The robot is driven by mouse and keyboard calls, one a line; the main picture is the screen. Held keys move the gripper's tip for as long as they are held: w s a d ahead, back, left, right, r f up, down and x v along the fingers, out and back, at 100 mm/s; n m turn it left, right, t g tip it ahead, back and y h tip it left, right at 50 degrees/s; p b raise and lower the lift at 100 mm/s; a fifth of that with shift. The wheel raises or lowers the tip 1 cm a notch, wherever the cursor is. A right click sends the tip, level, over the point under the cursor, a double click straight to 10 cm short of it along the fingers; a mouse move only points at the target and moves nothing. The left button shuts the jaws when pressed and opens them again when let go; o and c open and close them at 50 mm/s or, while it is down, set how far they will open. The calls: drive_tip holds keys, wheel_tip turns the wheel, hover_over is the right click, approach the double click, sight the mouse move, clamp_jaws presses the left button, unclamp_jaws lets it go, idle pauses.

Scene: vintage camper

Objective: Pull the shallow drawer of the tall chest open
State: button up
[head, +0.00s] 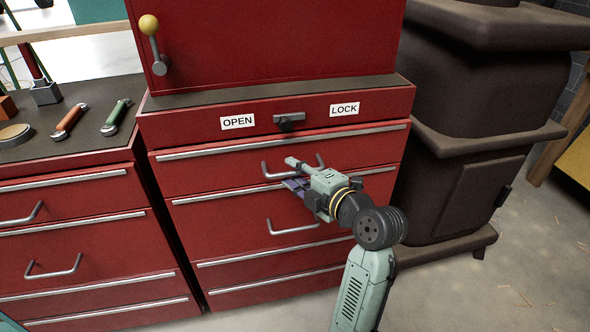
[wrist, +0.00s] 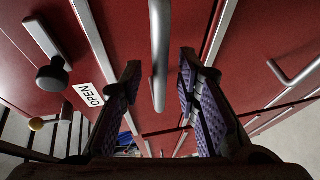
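The tall red chest (head: 270,40) has a stack of drawers below its cabinet. The upper drawer (head: 215,168), just below the panel with the OPEN and LOCK labels, looks shut. Its grey bar handle (head: 272,175) is partly hidden by my gripper (head: 291,173) in the head view. In the wrist view my gripper (wrist: 160,65) is open, with purple-padded fingers on either side of the handle (wrist: 160,45). A gap shows between the bar and each finger. I cannot tell how deep the handle sits between the pads.
A dark latch (head: 289,122) sits between the OPEN label (head: 237,122) and the LOCK label (head: 344,109). Another drawer handle (head: 292,229) is below my gripper. A lower red cabinet with tools (head: 70,120) stands left. A dark stove (head: 470,110) stands close on the right.

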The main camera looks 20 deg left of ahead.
drive_tip(key=shift+w+a, duration=0.15)
clamp_jaws()
idle(0.4)
idle(0.5)
